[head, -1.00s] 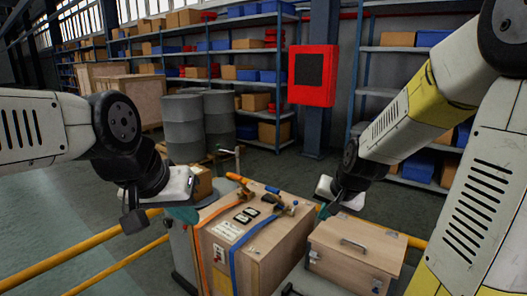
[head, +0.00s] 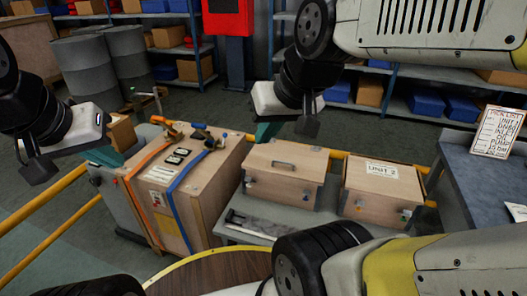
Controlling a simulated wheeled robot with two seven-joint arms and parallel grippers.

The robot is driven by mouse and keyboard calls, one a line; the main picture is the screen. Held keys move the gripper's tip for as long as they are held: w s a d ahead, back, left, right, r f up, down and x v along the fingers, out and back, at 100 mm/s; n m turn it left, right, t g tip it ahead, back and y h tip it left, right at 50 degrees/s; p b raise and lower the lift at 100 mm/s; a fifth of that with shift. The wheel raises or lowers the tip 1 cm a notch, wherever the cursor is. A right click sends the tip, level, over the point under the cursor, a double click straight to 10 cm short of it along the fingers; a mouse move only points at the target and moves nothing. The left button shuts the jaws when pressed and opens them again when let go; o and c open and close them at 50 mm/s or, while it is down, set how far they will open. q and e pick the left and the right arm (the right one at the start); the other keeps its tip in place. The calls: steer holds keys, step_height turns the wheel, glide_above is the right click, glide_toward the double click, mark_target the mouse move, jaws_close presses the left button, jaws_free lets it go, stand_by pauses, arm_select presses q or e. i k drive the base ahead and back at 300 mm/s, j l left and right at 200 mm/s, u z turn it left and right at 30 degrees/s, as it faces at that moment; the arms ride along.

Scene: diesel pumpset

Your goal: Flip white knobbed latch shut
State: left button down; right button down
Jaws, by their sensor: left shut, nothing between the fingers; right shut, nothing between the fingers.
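Two wooden cases with small front latches stand on the grey bench: a middle case with a lid handle (head: 282,178) and a right case labelled UNIT 2 (head: 383,190). Small fittings show on both fronts, including a pale one on the right case (head: 358,204) and a bluish-green one (head: 404,215). They are too small to tell which is the white knobbed latch or how it sits. My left gripper (head: 106,156) is shut and empty beside the strapped crate.
A large wooden crate (head: 205,190) with orange and blue straps stands left of the cases. A pale bar-like tool (head: 248,228) lies on the bench front. A grey table (head: 470,180) with a pick list sign (head: 497,130) is at right. Yellow rails (head: 50,220) run at left.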

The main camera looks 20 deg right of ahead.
mark_target(248, 180)
steer(key=j+z, duration=0.1)
steer(key=z, duration=0.35)
steer(key=i+j+z, duration=0.1)
steer(key=z, duration=0.35)
steer(key=j+z, duration=0.15)
steer(key=z, duration=0.3)
steer(key=i+j+z, duration=0.1)
steer(key=j+z, duration=0.3)
steer(key=j, duration=0.5)
steer(key=j+z, duration=0.4)
steer(key=j, duration=0.45)
steer(key=k+j, duration=0.15)
steer(key=j, duration=0.25)
steer(key=k+j, duration=0.15)
steer(key=j, duration=0.2)
steer(key=k, duration=0.5)
steer(key=i+j+z, duration=0.25)
steer(key=k+j, duration=0.05)
steer(key=j, duration=0.05)
